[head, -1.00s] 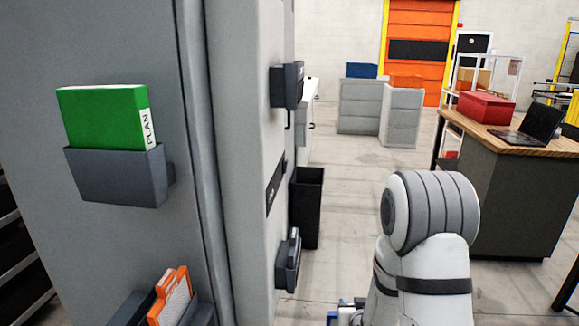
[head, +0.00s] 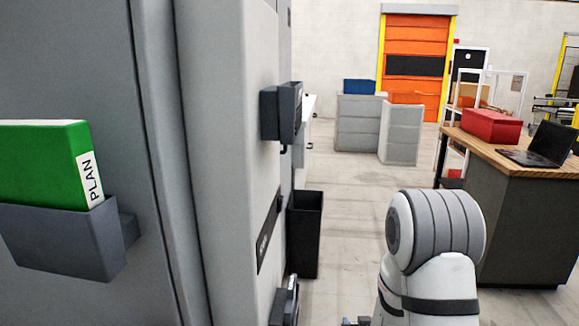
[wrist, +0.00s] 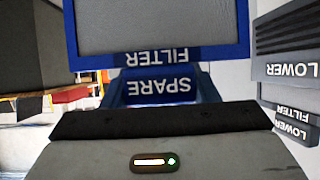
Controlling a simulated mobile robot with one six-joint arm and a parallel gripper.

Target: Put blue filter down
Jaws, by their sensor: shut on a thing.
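The blue filter (wrist: 155,27) fills the top of the wrist view. It has a blue frame around a grey panel and a blue tab with upside-down "SPARE FILTER" lettering. My gripper (wrist: 160,103) is shut on the tab end. The fingertips are largely hidden from the wrist camera. Dark parts marked "LOWER" (wrist: 287,70) and "FILTER LOWER" (wrist: 297,122) sit on a light surface right of the filter in the wrist view.
A grey cabinet (head: 65,65) stands close on the left, with a holder (head: 62,243) bearing a green binder (head: 40,165). A dark bin (head: 305,235) stands beside it. A wooden-topped desk (head: 490,150) is at right. Open floor (head: 350,195) lies between.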

